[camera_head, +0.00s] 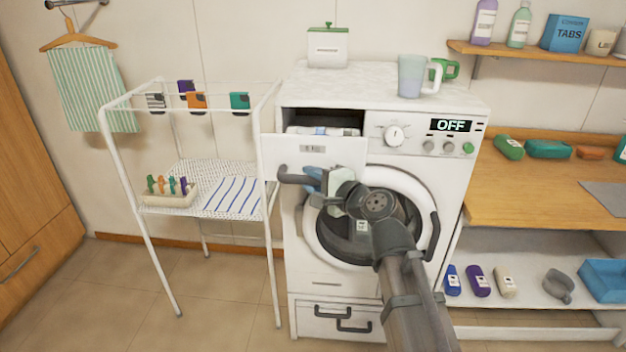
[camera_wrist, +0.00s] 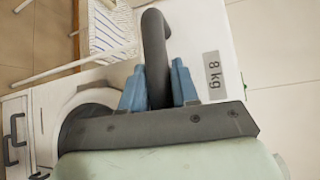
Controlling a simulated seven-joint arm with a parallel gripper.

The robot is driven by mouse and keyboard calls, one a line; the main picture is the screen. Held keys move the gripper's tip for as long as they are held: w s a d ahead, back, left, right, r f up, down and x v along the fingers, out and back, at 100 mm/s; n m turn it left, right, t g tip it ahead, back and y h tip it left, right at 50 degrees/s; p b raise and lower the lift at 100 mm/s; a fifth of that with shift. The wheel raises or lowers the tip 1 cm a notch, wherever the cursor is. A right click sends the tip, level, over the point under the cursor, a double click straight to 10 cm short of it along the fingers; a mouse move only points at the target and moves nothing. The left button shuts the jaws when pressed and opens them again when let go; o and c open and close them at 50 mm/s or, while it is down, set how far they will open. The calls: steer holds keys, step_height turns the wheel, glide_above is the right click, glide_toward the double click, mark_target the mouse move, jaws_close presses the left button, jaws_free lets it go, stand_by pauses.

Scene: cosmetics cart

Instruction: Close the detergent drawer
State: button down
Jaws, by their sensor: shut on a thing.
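The detergent drawer (camera_head: 335,155) at the upper left of the white washing machine stands pulled out, with a dark gap and its inner compartments showing behind its front. Its dark curved handle (camera_head: 292,177) is on the front. My gripper (camera_head: 313,181) is at the right part of this handle, its blue fingers closed around it. In the wrist view the handle (camera_wrist: 155,50) rises between the two blue fingers of my gripper (camera_wrist: 160,88), beside the "8 kg" label on the drawer front (camera_wrist: 205,35). My arm hides part of the round door (camera_head: 320,230).
A white drying rack (camera_head: 270,200) stands close to the left of the machine. A cup (camera_head: 411,76), a green mug (camera_head: 446,69) and a lidded box (camera_head: 327,48) are on the machine's top. A wooden counter (camera_head: 500,200) is at right. The floor in front is clear.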

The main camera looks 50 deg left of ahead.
mark_target(356, 155)
steer(key=w+a, duration=1.3)
steer(key=shift+w+a+r, duration=0.1)
steer(key=c, duration=1.2)
jaws_free()
steer(key=shift+o, duration=1.4)
steer(key=d, duration=0.4)
steer(key=d+r, duration=0.1)
steer(key=d, duration=0.8)
steer(key=shift+d+r, duration=0.4)
